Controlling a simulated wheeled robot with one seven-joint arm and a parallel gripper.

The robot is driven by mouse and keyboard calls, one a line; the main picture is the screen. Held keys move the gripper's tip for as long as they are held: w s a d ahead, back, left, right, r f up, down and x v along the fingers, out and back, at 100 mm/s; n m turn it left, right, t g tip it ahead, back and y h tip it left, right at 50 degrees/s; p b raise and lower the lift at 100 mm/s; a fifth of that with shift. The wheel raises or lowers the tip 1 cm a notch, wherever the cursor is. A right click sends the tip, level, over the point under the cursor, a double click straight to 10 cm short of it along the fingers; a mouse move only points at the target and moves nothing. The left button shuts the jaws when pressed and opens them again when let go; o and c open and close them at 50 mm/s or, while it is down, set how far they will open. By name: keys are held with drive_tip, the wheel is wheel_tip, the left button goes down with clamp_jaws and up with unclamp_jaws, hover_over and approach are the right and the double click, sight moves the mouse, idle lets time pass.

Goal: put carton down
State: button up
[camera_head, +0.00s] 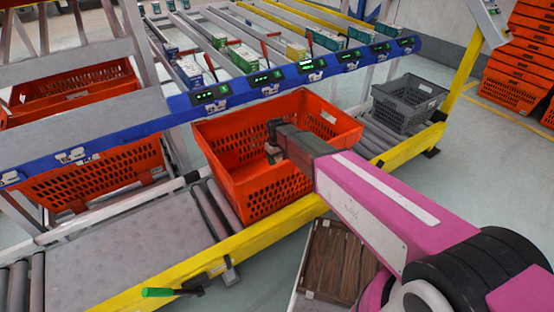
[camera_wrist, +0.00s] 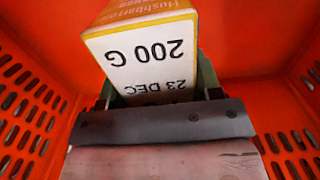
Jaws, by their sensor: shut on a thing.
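The carton (camera_wrist: 150,60) is white and yellow with "200 G" and "23 DEC" printed on it, upside down in the wrist view. My gripper (camera_wrist: 157,90) is shut on it, with a finger at each side. In the head view my gripper (camera_head: 274,143) reaches down into the orange tote (camera_head: 265,195) on the conveyor. The carton is mostly hidden there by the gripper and arm. Orange tote walls (camera_wrist: 40,110) surround the carton in the wrist view. I cannot tell whether the carton touches the tote floor.
A grey tote (camera_head: 405,103) stands farther right on the conveyor rollers. A blue rail (camera_head: 300,75) with green displays runs behind the orange tote, below shelf lanes of small cartons. More orange totes (camera_head: 90,175) stand at left. A yellow rail (camera_head: 260,225) edges the conveyor's front.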

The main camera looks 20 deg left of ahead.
drive_tip(key=shift+f, duration=0.55)
drive_tip(key=o, duration=1.1)
drive_tip(key=shift+o, duration=0.2)
drive_tip(key=r, duration=1.3)
drive_tip(key=shift+w+a+r, duration=0.15)
drive_tip(key=shift+a, duration=0.05)
